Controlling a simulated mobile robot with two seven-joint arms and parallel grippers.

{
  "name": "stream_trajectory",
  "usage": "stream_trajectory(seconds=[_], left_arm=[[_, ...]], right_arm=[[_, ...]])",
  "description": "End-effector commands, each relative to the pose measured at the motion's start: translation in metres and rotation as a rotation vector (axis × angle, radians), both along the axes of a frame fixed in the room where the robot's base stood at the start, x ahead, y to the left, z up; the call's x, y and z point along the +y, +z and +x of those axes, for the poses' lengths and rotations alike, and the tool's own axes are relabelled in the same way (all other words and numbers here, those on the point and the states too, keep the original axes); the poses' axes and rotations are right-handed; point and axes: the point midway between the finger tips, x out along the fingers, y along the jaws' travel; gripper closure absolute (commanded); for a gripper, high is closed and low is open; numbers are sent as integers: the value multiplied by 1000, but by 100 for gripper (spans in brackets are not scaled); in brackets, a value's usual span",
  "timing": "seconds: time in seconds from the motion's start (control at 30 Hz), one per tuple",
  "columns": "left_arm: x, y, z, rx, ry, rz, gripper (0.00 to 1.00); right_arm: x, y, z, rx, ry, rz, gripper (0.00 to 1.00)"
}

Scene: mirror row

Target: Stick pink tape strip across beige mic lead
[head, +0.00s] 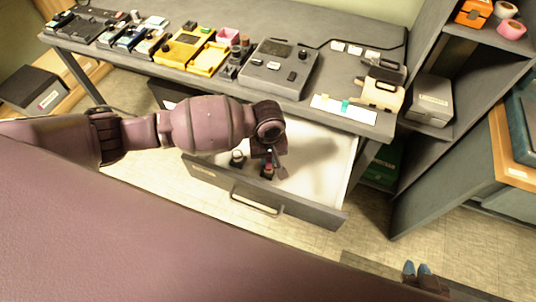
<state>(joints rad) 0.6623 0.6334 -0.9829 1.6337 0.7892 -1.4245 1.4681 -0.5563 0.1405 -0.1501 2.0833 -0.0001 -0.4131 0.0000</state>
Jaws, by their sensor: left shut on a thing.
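My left gripper (273,171) reaches down into the open drawer of the desk. It is shut on a small dark thing with some red on it (267,171), partly hidden by the gripper. My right gripper (416,268) shows at the bottom right, its two bluish fingertips close together over the floor; whether it is open cannot be told. A white card with a teal piece (343,109) lies at the desk's front right. I cannot make out a pink tape strip or a beige mic lead.
The open drawer (325,180) has a pale inside, mostly bare at the right, and a small dark-topped item (237,158). Grey and yellow devices (278,68) line the desk (345,75). A shelf at the right holds orange (473,12) and pink (511,28) rolls.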

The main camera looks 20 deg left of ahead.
Motion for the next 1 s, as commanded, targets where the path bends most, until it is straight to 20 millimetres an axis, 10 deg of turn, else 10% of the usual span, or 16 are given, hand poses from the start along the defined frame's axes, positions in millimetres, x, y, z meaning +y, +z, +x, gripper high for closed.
stream_trajectory(seconds=[0.97, 1.0], left_arm=[[0, -6, 0, 1, 0, 0, 100], [0, -6, 0, 1, 0, 0, 79]], right_arm=[[-3, -1, -1, 2, 8, -11, 78], [-3, -1, -1, 2, 8, -10, 78]])
